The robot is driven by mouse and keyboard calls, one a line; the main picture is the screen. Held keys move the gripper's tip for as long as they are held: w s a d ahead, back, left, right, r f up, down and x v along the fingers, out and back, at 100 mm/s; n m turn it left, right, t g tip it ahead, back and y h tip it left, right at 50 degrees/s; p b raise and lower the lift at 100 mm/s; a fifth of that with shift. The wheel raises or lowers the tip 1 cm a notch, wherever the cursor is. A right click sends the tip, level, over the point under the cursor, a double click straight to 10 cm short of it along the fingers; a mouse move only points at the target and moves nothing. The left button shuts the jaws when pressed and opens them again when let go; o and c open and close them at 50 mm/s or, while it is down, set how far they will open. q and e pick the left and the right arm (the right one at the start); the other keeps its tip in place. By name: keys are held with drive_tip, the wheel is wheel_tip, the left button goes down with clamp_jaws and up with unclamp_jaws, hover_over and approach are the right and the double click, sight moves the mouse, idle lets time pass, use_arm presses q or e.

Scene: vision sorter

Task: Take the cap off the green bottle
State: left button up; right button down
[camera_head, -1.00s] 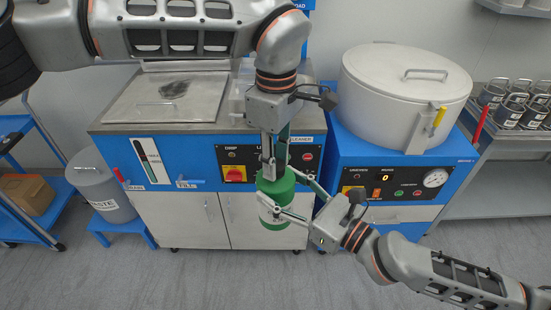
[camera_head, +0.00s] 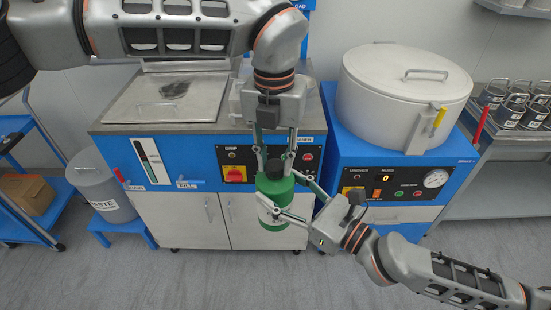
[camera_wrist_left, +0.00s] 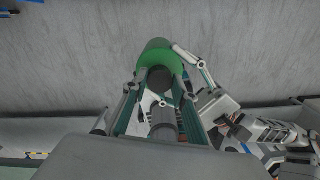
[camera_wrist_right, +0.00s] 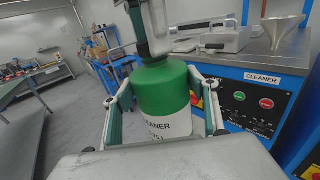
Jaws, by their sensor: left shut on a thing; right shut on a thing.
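The green bottle (camera_head: 272,186) stands upright with a white label and a dark cap (camera_head: 275,169) on top. My left gripper (camera_head: 276,170) comes down from above, its two fingers shut on the cap's sides; the left wrist view shows the cap (camera_wrist_left: 160,78) between the fingertips above the green shoulder (camera_wrist_left: 156,54). My right gripper (camera_head: 282,205) is shut around the bottle's body from the right.
Behind stands a blue machine with a red switch (camera_head: 234,174) and a flat lid (camera_head: 165,97). A large lidded drum (camera_head: 405,85) is at right. A grey waste bin (camera_head: 100,187) is at left. Grey floor is free below the bottle.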

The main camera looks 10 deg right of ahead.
use_arm(q)
drive_tip(key=n, duration=0.5)
drive_tip(key=shift+w+a+r+n, duration=0.1)
drive_tip(key=shift+w+n, duration=0.2)
drive_tip(key=n, duration=1)
drive_tip(key=shift+s, duration=0.15)
drive_tip(key=n, duration=0.4)
drive_tip(key=shift+s+n, duration=0.1)
drive_tip(key=shift+n, duration=0.3)
drive_tip(key=shift+r, duration=0.25)
drive_tip(key=shift+r, duration=0.85)
